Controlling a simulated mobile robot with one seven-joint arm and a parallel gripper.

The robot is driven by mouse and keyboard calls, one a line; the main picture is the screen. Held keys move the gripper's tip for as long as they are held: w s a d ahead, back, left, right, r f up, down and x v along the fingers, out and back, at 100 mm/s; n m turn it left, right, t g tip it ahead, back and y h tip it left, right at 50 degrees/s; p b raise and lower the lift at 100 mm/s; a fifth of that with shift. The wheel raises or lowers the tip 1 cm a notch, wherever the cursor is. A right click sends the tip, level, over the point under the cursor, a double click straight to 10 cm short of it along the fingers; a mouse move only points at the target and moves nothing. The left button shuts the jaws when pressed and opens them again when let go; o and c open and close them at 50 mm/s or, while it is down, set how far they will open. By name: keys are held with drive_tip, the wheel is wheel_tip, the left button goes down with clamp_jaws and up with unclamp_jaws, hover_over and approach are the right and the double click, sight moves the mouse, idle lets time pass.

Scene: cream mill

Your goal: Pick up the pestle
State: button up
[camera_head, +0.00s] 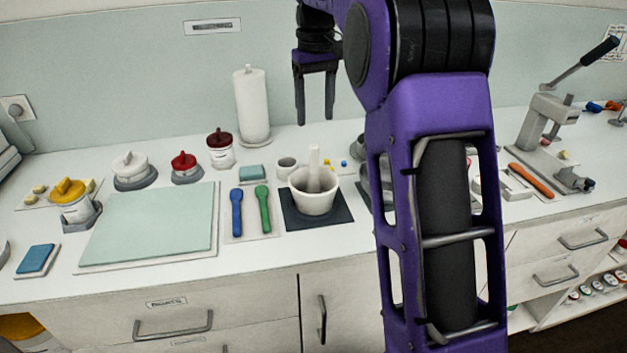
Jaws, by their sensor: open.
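The pestle (314,166) is a pale, upright rod standing in a white mortar (314,201). Its lower end is hidden inside the mortar. The mortar sits on a dark square mat (338,215) near the counter's front edge. My gripper (315,117) hangs fingers down, open and empty. It appears above the pestle in the picture and apart from it; how far behind it is I cannot tell.
A blue spatula (237,212) and a green one (263,208) lie left of the mat. A small cup (287,168) stands behind the mortar. A paper roll (252,105) stands at the back. My arm hides the counter to the right. A pale green board (150,222) lies left.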

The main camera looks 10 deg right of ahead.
sight(315, 144)
wheel_tip(315, 144, down, 8)
drive_tip(key=shift+f+b, duration=0.2)
drive_tip(key=shift+b, duration=0.65)
drive_tip(key=f, duration=0.2)
drive_tip(key=f+b, duration=0.1)
drive_tip(key=f, duration=0.2)
drive_tip(key=shift+s+a+f, duration=0.1)
drive_tip(key=shift+s+a, duration=0.05)
drive_tip(key=shift+a, duration=0.05)
clamp_jaws()
